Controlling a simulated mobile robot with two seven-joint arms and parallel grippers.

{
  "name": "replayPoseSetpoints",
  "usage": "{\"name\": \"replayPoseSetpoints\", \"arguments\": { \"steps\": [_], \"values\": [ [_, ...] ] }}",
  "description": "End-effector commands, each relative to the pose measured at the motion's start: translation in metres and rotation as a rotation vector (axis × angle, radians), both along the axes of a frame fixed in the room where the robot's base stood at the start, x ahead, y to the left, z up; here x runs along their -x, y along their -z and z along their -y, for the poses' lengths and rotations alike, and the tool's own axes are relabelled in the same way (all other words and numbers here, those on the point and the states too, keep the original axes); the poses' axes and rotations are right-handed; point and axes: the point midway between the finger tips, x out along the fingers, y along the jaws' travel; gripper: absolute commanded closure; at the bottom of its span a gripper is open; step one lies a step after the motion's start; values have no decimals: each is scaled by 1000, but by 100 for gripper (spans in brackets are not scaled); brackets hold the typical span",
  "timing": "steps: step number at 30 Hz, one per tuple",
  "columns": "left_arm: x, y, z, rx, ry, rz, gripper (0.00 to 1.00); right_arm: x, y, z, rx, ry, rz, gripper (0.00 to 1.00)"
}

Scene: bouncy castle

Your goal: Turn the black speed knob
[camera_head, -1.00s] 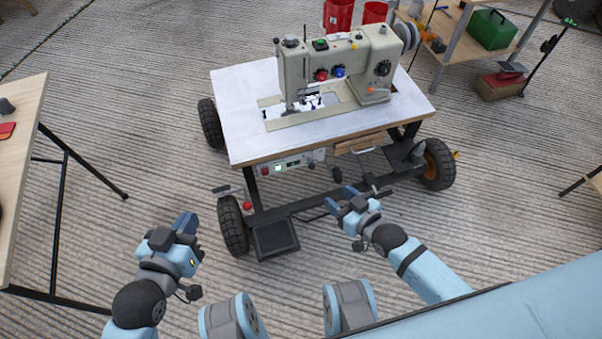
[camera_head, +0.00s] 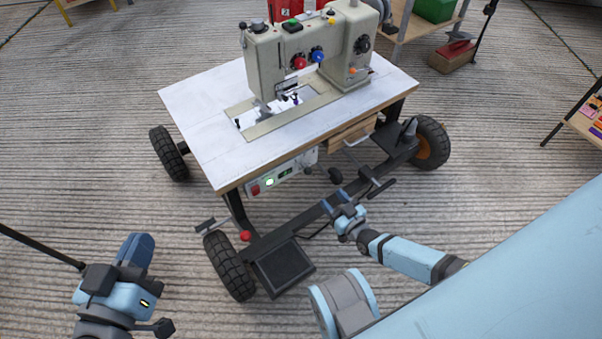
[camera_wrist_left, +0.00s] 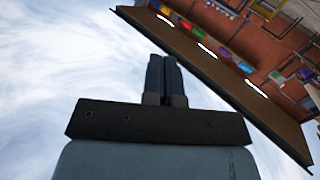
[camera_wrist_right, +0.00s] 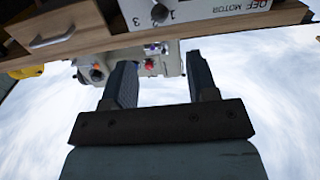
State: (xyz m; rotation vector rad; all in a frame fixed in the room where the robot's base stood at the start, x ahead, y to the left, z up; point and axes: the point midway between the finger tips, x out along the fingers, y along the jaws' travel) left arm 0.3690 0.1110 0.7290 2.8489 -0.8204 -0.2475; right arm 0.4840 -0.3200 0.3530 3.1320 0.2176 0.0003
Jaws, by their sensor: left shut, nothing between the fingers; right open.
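A control box (camera_head: 282,172) with a red switch and green lit display hangs under the front edge of the sewing table (camera_head: 195,112). In the right wrist view, a dark knob (camera_wrist_right: 158,13) sits beside printed numbers on this panel, partly cut by the top edge. A black dial (camera_head: 362,44) is on the sewing machine's (camera_head: 272,68) pillar; I cannot tell which is labelled speed. My right gripper (camera_head: 335,198) is open and empty, in front of and below the box, apart from both. My left gripper (camera_head: 138,246) is shut and empty, left of the cart.
A wooden drawer (camera_head: 352,127) is right of the box. A black knee pad (camera_head: 335,175) and pedal bars lie near my right gripper. The cart's wheels (camera_head: 230,265) and black foot pedal (camera_head: 285,268) are low in front.

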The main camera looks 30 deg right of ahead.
Motion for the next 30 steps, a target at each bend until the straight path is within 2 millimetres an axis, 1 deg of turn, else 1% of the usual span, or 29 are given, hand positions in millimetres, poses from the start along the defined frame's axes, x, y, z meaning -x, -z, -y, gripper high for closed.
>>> {"name": "replayPoseSetpoints", "arguments": {
  "steps": [2, 5, 12, 18, 21, 24, 30],
  "values": [
    [-1, 1, -1, -7, 0, 13, 100, -7, 1, 0, 0, 1, 2, 47],
    [-4, 2, -2, -23, -1, 40, 100, -21, 2, -3, -1, 1, 3, 47],
    [-15, 2, -9, -88, -5, 154, 100, -72, 3, -11, -1, 0, 3, 47],
    [-22, 0, -13, -141, -10, 246, 100, -109, 2, -16, -2, 0, 2, 47],
    [-24, -1, -15, -161, -12, 281, 100, -122, 2, -17, -1, 0, 0, 47],
    [-26, -2, -16, -175, -13, 303, 100, -130, 1, -18, -1, 0, -1, 47],
    [-27, -4, -17, -187, -13, 318, 100, -135, 0, -19, -1, 0, -2, 47]
  ]
}}
